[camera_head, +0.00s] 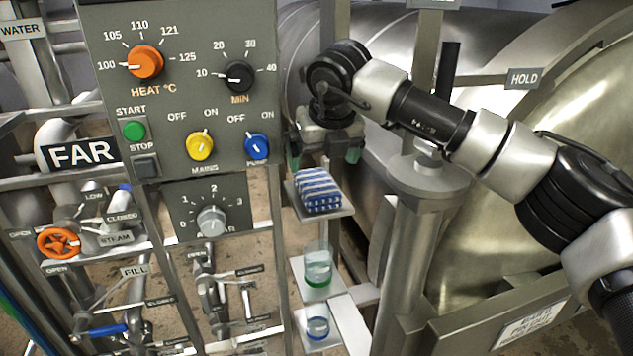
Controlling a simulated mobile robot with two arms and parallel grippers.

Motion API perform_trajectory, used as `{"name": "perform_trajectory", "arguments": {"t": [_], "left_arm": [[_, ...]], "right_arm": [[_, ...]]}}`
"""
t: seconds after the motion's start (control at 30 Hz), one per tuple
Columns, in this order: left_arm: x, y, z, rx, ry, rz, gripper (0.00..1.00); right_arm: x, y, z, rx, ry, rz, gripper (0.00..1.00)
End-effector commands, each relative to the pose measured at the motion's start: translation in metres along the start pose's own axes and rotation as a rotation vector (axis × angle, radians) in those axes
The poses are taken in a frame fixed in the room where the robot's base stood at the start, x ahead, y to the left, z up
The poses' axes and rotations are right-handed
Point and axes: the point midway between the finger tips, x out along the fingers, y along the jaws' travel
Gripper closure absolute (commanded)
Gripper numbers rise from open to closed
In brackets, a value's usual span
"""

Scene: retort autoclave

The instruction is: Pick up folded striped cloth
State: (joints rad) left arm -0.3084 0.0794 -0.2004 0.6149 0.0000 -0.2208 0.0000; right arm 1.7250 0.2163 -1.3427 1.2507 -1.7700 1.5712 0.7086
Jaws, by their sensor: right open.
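The folded striped cloth (319,190), blue and white, lies on a small grey shelf (330,212) right of the control panel. My right gripper (325,158) is above the cloth and points down, with its fingers apart on either side. It looks empty, and a gap shows between it and the cloth. My right arm comes in from the right edge. My left gripper is not in view.
The control panel (187,60) with knobs stands close on the left. A glass jar with a green base (318,268) and a blue-ringed dish (318,327) sit on lower shelves. A grey post (408,250) and a large metal vessel (480,250) stand on the right.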

Motion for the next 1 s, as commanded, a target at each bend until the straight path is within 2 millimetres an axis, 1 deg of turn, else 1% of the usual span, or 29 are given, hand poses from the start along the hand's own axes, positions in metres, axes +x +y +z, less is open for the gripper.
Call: {"name": "perform_trajectory", "arguments": {"t": [0.07, 0.17, 0.27, 0.33, 0.4, 0.5, 0.6, 0.77, 0.87, 1.0], "left_arm": [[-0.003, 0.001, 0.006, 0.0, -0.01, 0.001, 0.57], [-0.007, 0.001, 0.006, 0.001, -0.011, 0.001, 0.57], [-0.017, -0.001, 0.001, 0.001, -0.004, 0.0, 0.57], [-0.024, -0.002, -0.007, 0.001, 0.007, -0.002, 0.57], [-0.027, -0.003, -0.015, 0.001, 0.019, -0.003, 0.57], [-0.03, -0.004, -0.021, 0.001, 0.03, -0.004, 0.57], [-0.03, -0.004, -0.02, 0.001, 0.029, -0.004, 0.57], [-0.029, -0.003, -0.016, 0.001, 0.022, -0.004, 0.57], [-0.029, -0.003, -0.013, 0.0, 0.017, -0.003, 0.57], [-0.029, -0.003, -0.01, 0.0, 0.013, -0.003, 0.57]], "right_arm": [[0.006, 0.0, 0.0, 0.0, 0.001, 0.001, 0.01], [0.012, 0.001, -0.001, -0.001, 0.001, 0.001, 0.01], [0.024, 0.004, -0.004, -0.001, 0.005, 0.001, 0.01], [0.034, 0.006, -0.007, -0.002, 0.004, 0.002, 0.01], [0.045, 0.006, -0.007, 0.0, 0.003, 0.002, 0.01], [0.056, 0.006, -0.007, 0.0, 0.001, 0.002, 0.01], [0.06, 0.007, -0.008, 0.0, 0.0, 0.002, 0.01], [0.06, 0.006, -0.008, -0.001, -0.001, 0.002, 0.01], [0.06, 0.006, -0.008, -0.001, -0.001, 0.002, 0.15], [0.06, 0.006, -0.008, 0.0, -0.001, 0.002, 0.36]]}}
